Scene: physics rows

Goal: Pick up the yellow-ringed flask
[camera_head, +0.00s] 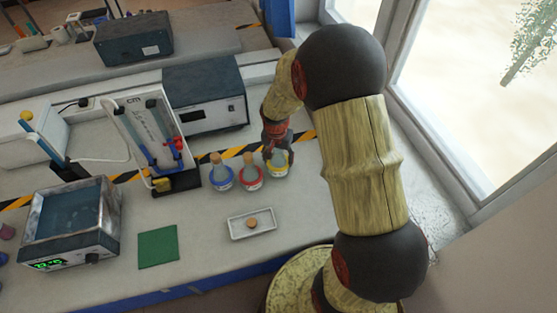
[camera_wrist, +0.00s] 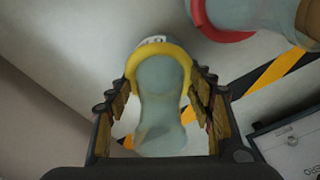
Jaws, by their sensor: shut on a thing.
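The yellow-ringed flask (camera_head: 279,169) stands at the right end of a short row on the bench, beside a red-ringed flask (camera_head: 251,174) and a blue-ringed flask (camera_head: 221,178). My gripper (camera_head: 276,152) is at its upper part from above. In the wrist view the yellow-ringed flask (camera_wrist: 160,90) lies between the two fingers of my gripper (camera_wrist: 160,120), which are shut on it. Its base is too small in the head view to tell whether it touches the bench. The red-ringed flask (camera_wrist: 250,15) shows at the wrist view's top right.
A white tray (camera_head: 237,233) with a small cork (camera_head: 251,224) lies in front of the flasks, with a green mat (camera_head: 158,247) to its left. A tube stand (camera_head: 150,135) is left of the row. A grey box device (camera_head: 205,93) is behind.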

